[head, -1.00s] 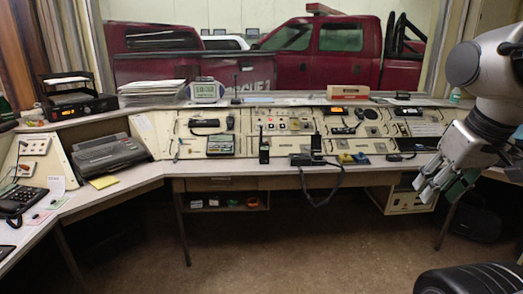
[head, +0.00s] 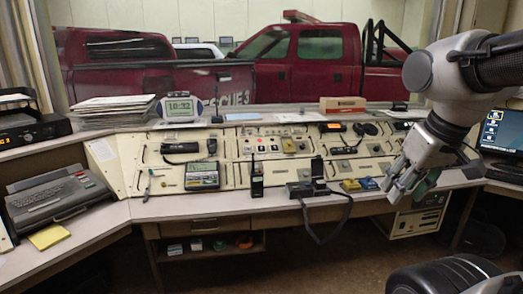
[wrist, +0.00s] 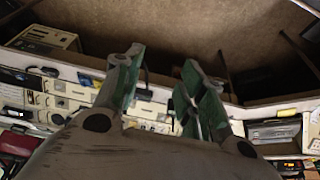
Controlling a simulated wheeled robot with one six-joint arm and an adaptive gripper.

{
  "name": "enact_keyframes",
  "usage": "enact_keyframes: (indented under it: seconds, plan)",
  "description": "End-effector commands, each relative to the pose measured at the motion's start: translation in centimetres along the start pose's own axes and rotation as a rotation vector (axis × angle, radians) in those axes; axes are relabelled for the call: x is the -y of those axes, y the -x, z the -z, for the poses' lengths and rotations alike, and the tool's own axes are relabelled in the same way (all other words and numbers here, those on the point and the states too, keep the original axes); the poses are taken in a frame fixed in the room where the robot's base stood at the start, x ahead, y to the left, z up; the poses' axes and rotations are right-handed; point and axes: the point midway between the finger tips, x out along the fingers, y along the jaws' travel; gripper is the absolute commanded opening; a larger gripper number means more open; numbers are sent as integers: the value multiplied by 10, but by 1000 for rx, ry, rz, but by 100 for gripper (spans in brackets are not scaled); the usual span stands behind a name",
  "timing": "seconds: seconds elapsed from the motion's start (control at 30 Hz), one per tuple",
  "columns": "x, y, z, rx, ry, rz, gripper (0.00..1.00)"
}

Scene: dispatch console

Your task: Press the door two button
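The sloped console panel (head: 225,175) holds rows of small switches and buttons. A middle section (head: 268,146) carries small red and pale controls. Labels are too small to read, so I cannot tell which button is door two. My gripper (head: 402,188) is at the right in the head view, in front of the console's right part and apart from the controls. It is empty, pointing down and left. In the wrist view its two greenish fingers (wrist: 160,78) stand apart with a clear gap, and the console lies behind them.
A black handheld radio (head: 257,180) stands at the desk edge. A dark device with a hanging cord (head: 308,188) lies beside it. Yellow and blue small boxes (head: 358,185) sit near my gripper. A monitor (head: 502,130) stands at the right. Floor before the desk is open.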

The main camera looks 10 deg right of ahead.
Motion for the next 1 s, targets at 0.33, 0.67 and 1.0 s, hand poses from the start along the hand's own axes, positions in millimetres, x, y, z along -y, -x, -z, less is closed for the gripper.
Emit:
enact_keyframes:
  seconds: [0.33, 0.67, 1.0]
  plan:
    - [0, 0, 0, 0, 0, 0, 0]
    - [0, 0, 0, 0, 0, 0, 0]
    - [0, 0, 0, 0, 0, 0, 0]
